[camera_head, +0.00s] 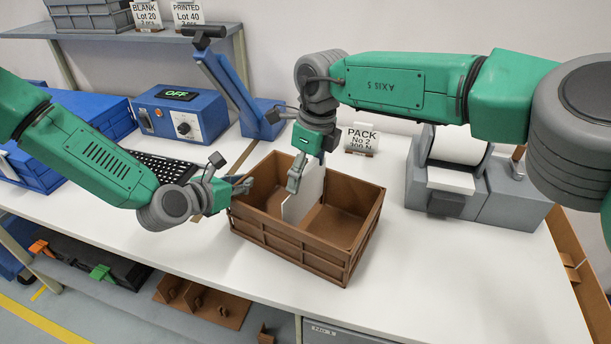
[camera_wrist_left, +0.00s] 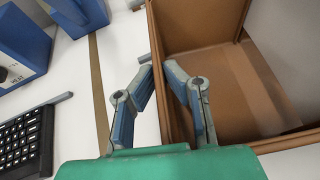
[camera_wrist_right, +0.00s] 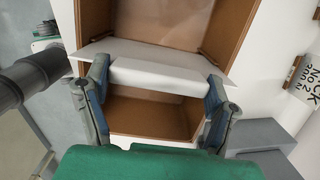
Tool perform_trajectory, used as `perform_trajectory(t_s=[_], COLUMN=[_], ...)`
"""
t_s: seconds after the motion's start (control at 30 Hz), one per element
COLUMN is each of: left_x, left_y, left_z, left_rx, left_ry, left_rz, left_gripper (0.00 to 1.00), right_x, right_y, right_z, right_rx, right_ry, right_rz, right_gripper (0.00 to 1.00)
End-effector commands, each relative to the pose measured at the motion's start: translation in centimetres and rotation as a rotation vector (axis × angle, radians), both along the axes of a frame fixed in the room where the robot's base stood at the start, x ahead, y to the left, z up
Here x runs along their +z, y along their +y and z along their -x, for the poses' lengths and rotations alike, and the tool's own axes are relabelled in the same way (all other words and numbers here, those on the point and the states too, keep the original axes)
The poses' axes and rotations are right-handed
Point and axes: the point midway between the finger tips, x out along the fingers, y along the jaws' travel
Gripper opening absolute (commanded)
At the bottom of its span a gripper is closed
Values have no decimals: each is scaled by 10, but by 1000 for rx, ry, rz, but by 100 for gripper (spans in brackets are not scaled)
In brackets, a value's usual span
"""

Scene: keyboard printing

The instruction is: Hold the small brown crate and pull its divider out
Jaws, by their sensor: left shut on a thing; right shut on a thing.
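The small brown crate (camera_head: 291,254) stands open and upright on the white bench. Its white divider (camera_head: 307,196) stands across the inside, upper part showing; its lower edge is hidden. My left gripper (camera_head: 241,184) is shut on the crate's left wall; in the left wrist view its fingers (camera_wrist_left: 160,78) straddle the rim of the crate (camera_wrist_left: 157,50). My right gripper (camera_head: 297,172) comes from above and is shut on the divider's top. In the right wrist view the divider (camera_wrist_right: 160,76) lies between its fingers, and its ends overlap the crate's side walls (camera_wrist_right: 233,35).
Behind are a blue box with an OFF display (camera_head: 180,113), a blue lever press (camera_head: 228,85) and a PACK sign (camera_head: 361,138). A grey printer (camera_head: 472,190) stands right. A black keyboard (camera_head: 158,167) lies left, partly behind my left arm. The bench front is clear.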

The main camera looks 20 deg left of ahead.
Motion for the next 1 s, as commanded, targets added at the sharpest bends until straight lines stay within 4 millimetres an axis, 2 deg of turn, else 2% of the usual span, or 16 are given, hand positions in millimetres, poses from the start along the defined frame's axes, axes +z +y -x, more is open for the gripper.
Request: perform_trajectory(t_s=[1.0], left_x=[-4], left_y=[2], left_z=[2], left_rx=[2], left_ry=[8], left_rz=[-3], left_gripper=[0], right_x=[53], right_y=[-2], right_z=[-3], right_rx=[-6], right_ry=[-7], right_rz=[3], right_gripper=[26])
